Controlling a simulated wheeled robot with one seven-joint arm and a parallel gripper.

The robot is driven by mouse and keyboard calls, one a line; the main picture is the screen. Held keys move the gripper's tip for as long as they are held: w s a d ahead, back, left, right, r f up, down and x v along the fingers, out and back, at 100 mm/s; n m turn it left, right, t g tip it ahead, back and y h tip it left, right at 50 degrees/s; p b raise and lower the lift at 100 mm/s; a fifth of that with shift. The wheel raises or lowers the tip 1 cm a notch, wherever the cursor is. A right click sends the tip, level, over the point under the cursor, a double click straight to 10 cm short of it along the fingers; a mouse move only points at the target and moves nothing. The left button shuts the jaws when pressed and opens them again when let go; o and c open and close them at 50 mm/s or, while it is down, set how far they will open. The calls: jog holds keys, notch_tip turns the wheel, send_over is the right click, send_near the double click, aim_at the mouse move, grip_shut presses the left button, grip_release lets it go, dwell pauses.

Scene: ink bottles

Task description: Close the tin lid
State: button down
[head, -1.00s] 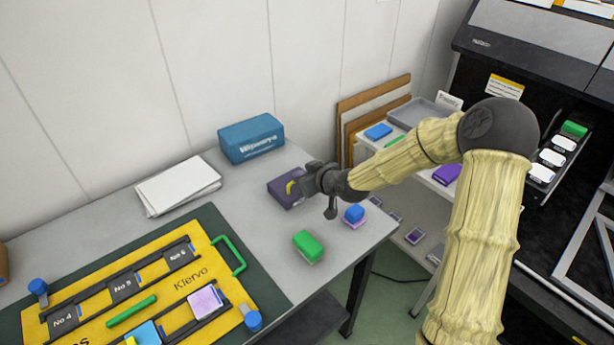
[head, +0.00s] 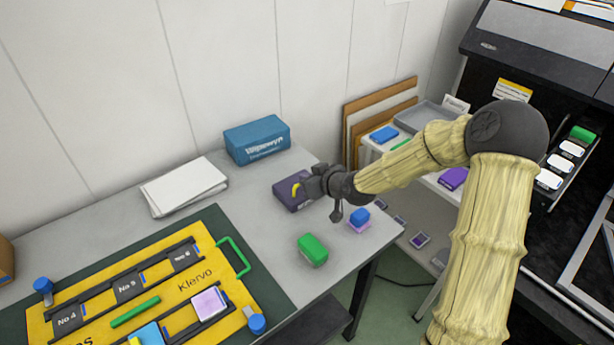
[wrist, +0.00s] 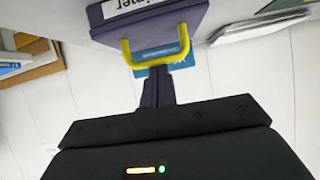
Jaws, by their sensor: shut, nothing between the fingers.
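A purple tin (head: 286,197) stands on the grey table, left of my gripper (head: 305,187). A yellow handle (head: 296,189) shows on the tin. In the wrist view, the purple tin (wrist: 150,28) is at the top, with part of a white label, and the yellow U-shaped handle (wrist: 158,62) sticks out toward my fingers. My gripper (wrist: 155,76) is shut and empty, its fingertips close to the handle. Whether they touch it I cannot tell. My gripper partly hides the tin in the head view, and the lid's angle is unclear.
A blue box (head: 257,142) and a white paper stack (head: 184,187) lie behind and left. A green block (head: 312,250) and a blue-topped bottle (head: 359,217) stand near the table's right edge. A yellow board (head: 190,270) fills the left front. A shelf with a grey tray (head: 422,114) is behind my arm.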

jog(key=r+p, duration=0.1)
jog(key=r, duration=0.2)
jog(key=shift+w+r+p, duration=0.35)
jog(key=shift+p, duration=0.05)
jog(key=s+d+f+b, duration=0.1)
jog(key=s+d, duration=0.4)
jog(key=s, duration=0.3)
jog(key=shift+d+f+b, duration=0.3)
jog(key=shift+f+b, duration=0.05)
jog(key=shift+d, duration=0.1)
